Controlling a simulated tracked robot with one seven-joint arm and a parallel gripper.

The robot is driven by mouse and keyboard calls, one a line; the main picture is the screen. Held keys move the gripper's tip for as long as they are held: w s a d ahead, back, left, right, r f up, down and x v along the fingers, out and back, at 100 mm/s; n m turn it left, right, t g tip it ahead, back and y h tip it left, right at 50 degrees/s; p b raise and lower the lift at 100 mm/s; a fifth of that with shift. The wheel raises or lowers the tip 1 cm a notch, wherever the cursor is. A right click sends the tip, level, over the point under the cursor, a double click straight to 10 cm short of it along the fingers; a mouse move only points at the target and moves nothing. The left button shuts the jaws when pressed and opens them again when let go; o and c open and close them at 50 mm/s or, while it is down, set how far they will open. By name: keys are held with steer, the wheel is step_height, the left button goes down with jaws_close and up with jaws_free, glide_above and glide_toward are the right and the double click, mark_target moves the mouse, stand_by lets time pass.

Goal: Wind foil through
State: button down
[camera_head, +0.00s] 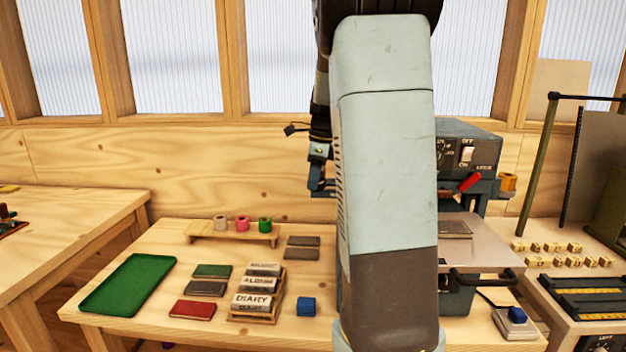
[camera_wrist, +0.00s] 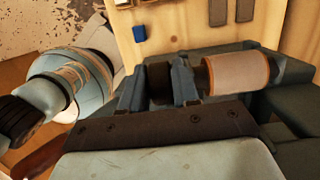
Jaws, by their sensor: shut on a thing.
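The blue-grey foil press (camera_head: 480,150) stands at the back of the bench, mostly behind my arm. It has a switch panel, a red-handled lever (camera_head: 469,183) and an orange-gold roll (camera_head: 508,182) on its right side. My gripper (camera_wrist: 159,85) is shut on a dark round part (camera_wrist: 159,80) beside that roll. In the head view my wrist is at the left side of the press; my arm hides the fingers' contact.
The low wooden rack (camera_head: 233,235) holds white, pink and green rolls. A green tray (camera_head: 130,283), type blocks labelled DIARY (camera_head: 254,302), a red book (camera_head: 193,310) and a blue block (camera_head: 306,306) lie on the bench. A side bench (camera_head: 85,215) stands left.

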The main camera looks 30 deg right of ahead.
steer(key=shift+s+d+t+y, duration=0.15)
steer(key=shift+d+t+y, duration=0.1)
steer(key=shift+t+y, duration=0.7)
steer(key=c, duration=0.9)
jaws_free()
steer(key=shift+r, duration=0.1)
